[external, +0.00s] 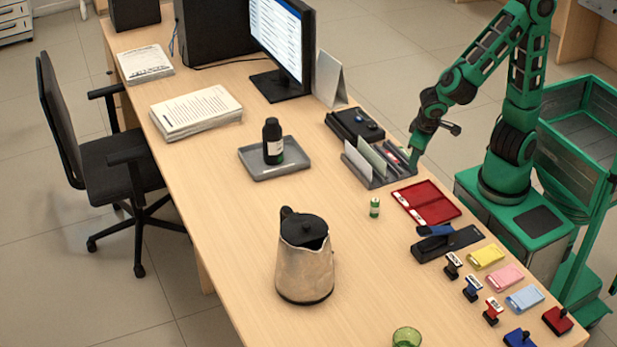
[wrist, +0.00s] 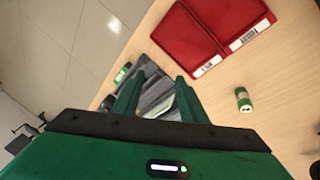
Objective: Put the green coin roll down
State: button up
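The green coin roll (external: 374,207) stands on the desk, left of the red tray. It is green with a pale band. In the wrist view the coin roll (wrist: 243,99) is to the right of my fingers, apart from them, on bare wood. My gripper (external: 415,158) is at the right end of the grey organizer, with its tips close to or inside it; I cannot tell if they touch. In the wrist view my gripper (wrist: 157,90) has its two green fingers apart, with nothing held between them.
The grey organizer (external: 378,183) holds upright cards. A red two-part tray (external: 410,197) lies beside it. A metal jug (external: 304,270), a grey tray (external: 290,167) with a dark bottle, and several stamps and pads surround this area. Bare desk lies around the coin roll.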

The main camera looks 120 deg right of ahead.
jog(key=s+a+r+n+t+y, duration=0.1)
jog(key=s+a+r+n+y, duration=0.2)
jog(key=s+r, duration=0.5)
jog(key=shift+s+a+n+y, duration=0.35)
jog(key=shift+s+n+y, duration=0.2)
jog(key=shift+n, duration=0.45)
jog(key=shift+r, duration=0.1)
